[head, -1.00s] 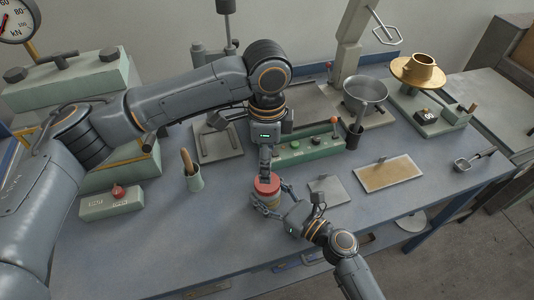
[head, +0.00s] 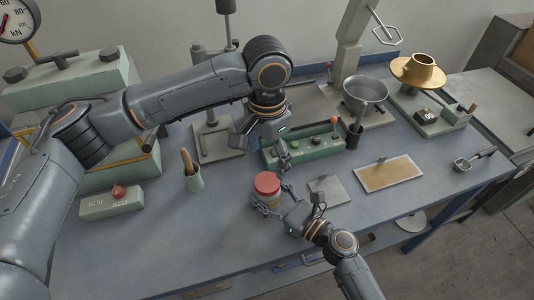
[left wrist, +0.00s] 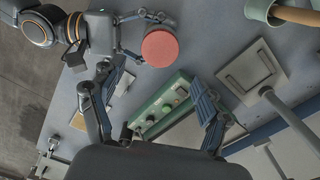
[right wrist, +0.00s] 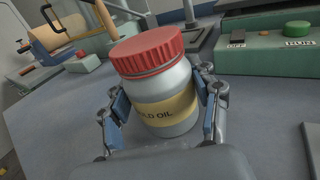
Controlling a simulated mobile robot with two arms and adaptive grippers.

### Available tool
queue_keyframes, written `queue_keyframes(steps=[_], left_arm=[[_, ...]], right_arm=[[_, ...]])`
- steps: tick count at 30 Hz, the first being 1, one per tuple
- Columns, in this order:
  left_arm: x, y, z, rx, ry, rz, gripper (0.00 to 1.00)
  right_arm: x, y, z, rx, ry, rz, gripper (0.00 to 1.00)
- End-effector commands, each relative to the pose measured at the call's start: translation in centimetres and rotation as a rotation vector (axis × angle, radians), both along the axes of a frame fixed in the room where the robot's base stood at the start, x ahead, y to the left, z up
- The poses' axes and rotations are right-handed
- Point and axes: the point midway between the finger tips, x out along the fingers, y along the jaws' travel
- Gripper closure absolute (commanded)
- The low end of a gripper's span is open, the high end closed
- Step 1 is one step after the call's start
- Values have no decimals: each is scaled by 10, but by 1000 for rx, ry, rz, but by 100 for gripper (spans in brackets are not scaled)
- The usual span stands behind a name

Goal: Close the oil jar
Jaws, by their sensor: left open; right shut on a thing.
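The oil jar (right wrist: 160,103) is a pale grey jar with a yellow label reading "OLD OIL" in the part that shows. Its ribbed red lid (right wrist: 148,50) sits on its mouth, with no clear gap visible. The lid also shows in the head view (head: 267,183) and the left wrist view (left wrist: 163,48). My right gripper (right wrist: 163,98) is shut around the jar's body, one finger on each side, at the bench's front. My left gripper (head: 262,148) is open and empty, above and behind the jar, apart from the lid.
A green control box (head: 305,148) stands behind the jar. A small green cup (head: 194,181) with a handle in it is to the left. A flat plate (head: 328,190) and a tan tray (head: 390,174) lie to the right.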

Motion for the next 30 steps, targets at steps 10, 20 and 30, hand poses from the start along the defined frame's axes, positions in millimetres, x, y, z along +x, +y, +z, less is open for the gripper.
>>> queue_keyframes(steps=[10, 20, 30], left_arm=[[0, 0, -46, 2, 3, 0, 24], [0, 0, -78, 2, 1, 0, 24], [0, 0, -79, 1, 1, -1, 32]], right_arm=[[0, 0, 0, -1, -1, -1, 100], [0, 0, 0, -1, -1, 0, 100], [0, 0, 0, -1, -1, 0, 100]])
